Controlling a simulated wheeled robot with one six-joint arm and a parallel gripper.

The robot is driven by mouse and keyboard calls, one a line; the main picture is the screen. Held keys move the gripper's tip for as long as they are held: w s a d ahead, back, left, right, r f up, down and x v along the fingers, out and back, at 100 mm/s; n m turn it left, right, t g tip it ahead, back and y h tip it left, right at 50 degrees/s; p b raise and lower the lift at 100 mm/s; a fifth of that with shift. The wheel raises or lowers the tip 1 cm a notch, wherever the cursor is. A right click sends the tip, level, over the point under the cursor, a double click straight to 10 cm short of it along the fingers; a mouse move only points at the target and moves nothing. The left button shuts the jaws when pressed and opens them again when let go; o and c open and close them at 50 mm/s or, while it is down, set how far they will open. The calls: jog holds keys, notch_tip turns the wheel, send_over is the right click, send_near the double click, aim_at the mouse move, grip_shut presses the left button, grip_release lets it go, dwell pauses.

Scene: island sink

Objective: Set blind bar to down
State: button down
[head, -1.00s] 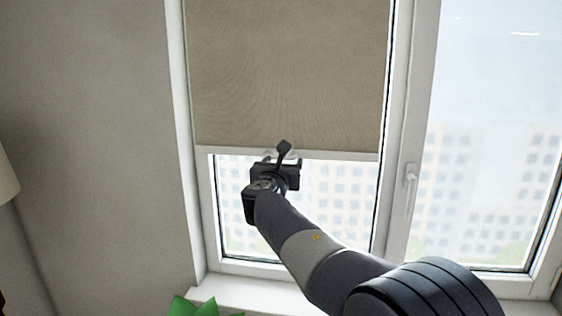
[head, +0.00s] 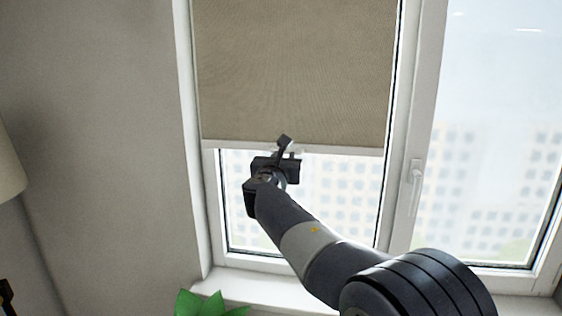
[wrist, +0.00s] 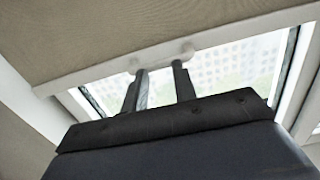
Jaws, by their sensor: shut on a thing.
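The beige roller blind (head: 297,70) hangs over the upper part of the left window pane. Its white bottom bar (head: 345,150) lies well above the sill, with bare glass below it. In the wrist view the bar (wrist: 85,77) runs slantwise across the top, with white rounded ends of a small handle (wrist: 187,47) at its lower edge. My gripper (head: 286,146) is at the middle of the bar, seen from below and behind. In the wrist view the two dark fingers (wrist: 160,72) reach up to the handle and are shut on it; the exact contact is partly hidden.
The white window frame (head: 403,120) stands right of the blind, with a window handle (head: 415,180) on it. The sill (head: 262,288) is below, with a green plant (head: 210,304) in front. A lampshade (head: 8,165) is at the left edge. The space between bar and sill is open.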

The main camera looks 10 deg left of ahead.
aim_at(282, 303)
jog(key=shift+w+f, duration=0.35)
jog(key=shift+f, duration=0.25)
notch_tip(282, 303, down, 43)
jog(key=b, duration=3.8)
jog(key=shift+a, duration=0.15)
jog(key=c, duration=1.3)
grip_release()
jog(key=shift+s+f, duration=0.25)
jog(key=shift+f, duration=0.15)
jog(key=o, duration=0.8)
jog(key=s, duration=0.1)
jog(key=s+d, duration=0.1)
jog(key=shift+s, duration=0.3)
jog(key=o, duration=0.5)
jog(key=s+r, duration=0.1)
jog(key=s, duration=0.6)
jog(key=shift+s+r, duration=0.25)
jog(key=shift+s, duration=0.15)
jog(key=shift+s+a, duration=0.2)
jog(key=shift+s, duration=0.1)
